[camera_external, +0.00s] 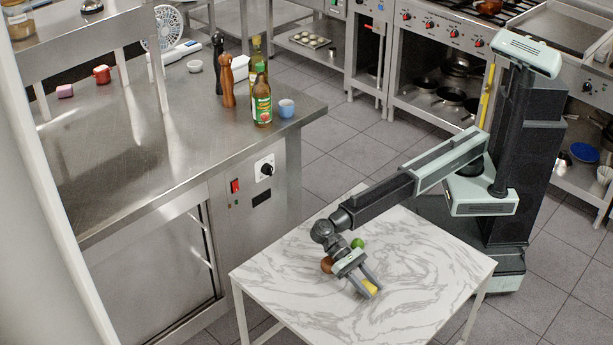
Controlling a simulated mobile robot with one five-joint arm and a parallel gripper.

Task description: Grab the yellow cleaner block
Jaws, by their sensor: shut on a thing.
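The yellow cleaner block (370,286) is a small yellow piece at the end of my gripper (369,288), over the white marbled table. My gripper points down and toward the front of the table, with a finger on each side of the block, and is shut on it. The fingers partly hide the block. I cannot tell whether the block touches the table top or is slightly above it.
The marbled table (429,290) also holds a green round thing (358,243) and a brown round thing (326,264), both close beside my gripper. The table's right and front areas are clear. A steel counter (130,150) with bottles stands at the left.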

